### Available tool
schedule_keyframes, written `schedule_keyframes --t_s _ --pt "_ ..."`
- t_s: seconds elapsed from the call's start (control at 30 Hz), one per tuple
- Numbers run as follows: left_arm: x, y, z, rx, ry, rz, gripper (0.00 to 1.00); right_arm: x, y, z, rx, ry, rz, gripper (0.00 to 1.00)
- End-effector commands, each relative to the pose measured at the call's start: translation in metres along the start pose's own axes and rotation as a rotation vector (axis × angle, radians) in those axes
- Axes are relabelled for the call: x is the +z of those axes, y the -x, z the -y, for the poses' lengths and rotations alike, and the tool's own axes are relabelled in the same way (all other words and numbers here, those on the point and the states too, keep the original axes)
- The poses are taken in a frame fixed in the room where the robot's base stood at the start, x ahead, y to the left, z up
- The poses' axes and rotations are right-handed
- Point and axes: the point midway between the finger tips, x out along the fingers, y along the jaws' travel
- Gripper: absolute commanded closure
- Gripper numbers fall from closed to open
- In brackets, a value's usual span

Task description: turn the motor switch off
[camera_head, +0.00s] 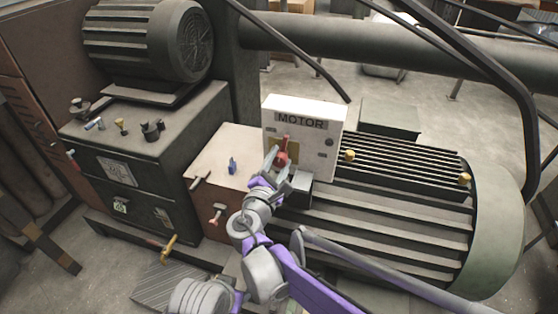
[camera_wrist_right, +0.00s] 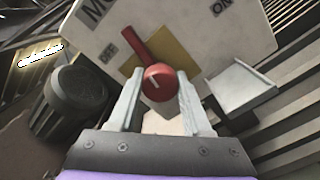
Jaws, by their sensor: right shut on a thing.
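The motor switch (camera_head: 282,152) is a red lever with a round knob on the front of a white box (camera_head: 329,158) marked MOTOR. In the right wrist view the red switch (camera_wrist_right: 158,82) sits over a yellow plate (camera_wrist_right: 178,52). Its lever slants up and left, nearer the OFF label (camera_wrist_right: 109,49) than the ON label (camera_wrist_right: 222,6). My right gripper (camera_head: 274,162) is at the box front. Its two fingers in the wrist view (camera_wrist_right: 158,98) stand on either side of the red knob and are shut on it. My left gripper is not in view.
The green ribbed motor housing (camera_head: 400,224) lies right of and below the box. A dark machine cabinet (camera_head: 152,160) with small valves and a large motor (camera_head: 150,40) stands at left. A blue knob (camera_head: 232,166) and red-handled valve (camera_head: 217,212) are close to my right arm.

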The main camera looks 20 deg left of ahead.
Motion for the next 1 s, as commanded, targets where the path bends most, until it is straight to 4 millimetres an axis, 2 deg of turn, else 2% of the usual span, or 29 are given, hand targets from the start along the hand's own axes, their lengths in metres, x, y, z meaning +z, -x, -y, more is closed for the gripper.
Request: schedule_keyframes --t_s 0.33,0.9,0.93,1.0 --pt "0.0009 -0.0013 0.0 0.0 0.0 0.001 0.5 0.0015 -0.0009 -0.0006 0.001 0.152 0.004 1.0" --pt "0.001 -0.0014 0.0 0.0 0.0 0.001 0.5 0.0017 -0.0011 -0.0011 0.002 0.182 0.004 1.0" --pt "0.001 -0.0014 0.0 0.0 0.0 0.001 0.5 0.0017 -0.0011 -0.0011 0.002 0.182 0.004 0.48" --pt "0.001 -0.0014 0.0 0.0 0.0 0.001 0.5 0.0015 -0.001 -0.001 0.001 0.182 0.004 0.35"
